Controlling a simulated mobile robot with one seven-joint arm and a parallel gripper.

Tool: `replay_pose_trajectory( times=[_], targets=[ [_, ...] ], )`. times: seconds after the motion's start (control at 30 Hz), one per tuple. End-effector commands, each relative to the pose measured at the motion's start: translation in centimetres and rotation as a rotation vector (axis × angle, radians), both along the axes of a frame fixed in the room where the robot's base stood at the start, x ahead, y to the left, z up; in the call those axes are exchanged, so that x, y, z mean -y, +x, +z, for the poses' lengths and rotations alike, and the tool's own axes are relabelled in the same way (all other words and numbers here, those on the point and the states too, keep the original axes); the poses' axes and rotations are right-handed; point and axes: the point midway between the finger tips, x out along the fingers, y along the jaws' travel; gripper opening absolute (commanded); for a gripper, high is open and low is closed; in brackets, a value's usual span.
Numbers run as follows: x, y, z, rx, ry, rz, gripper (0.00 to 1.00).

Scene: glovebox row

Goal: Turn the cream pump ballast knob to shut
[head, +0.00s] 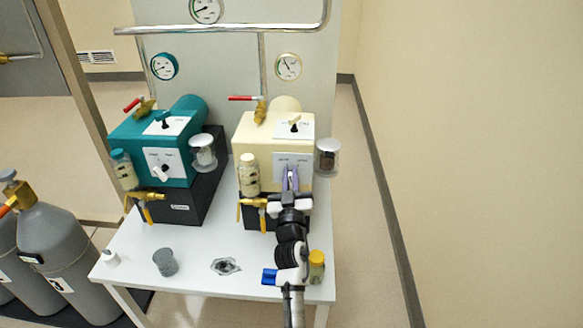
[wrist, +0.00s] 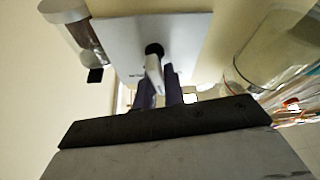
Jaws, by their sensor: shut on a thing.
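The cream pump (head: 243,130) stands on the right side of the white table. A white plate (head: 280,158) is on its front face, and my gripper covers most of it in the head view. In the wrist view the plate (wrist: 190,38) carries a knob (wrist: 154,70) with a black hub and a pale lever. I take this as the ballast knob. My gripper (head: 291,178) reaches the plate from the front. Its dark purple fingers (wrist: 160,88) are shut on the knob's lever, one on each side. The plate's lettering is too small to read.
The teal pump (head: 125,135) stands to the left. A clear bottle (head: 249,175) and a cylindrical filter (head: 328,160) flank the cream pump. A red-handled valve (head: 260,108) sits above. A grey cup (head: 166,262) and a yellow-capped jar (head: 316,265) are at the table's front.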

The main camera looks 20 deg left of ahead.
Motion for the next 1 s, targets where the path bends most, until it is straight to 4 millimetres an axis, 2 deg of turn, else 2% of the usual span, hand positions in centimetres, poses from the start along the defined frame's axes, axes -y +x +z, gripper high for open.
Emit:
replay_pose_trajectory(
  times=[0.03, 0.5, 1.0],
  targets=[
    [0.1, 0.08, 0.91, 0.005, -0.03, -0.002, 0.0],
    [-0.28, -0.01, 0.53, 0.077, -0.268, -0.001, 0.0],
    [-0.42, -0.05, 0.02, 0.098, -0.328, -0.002, 0.0]
  ],
)
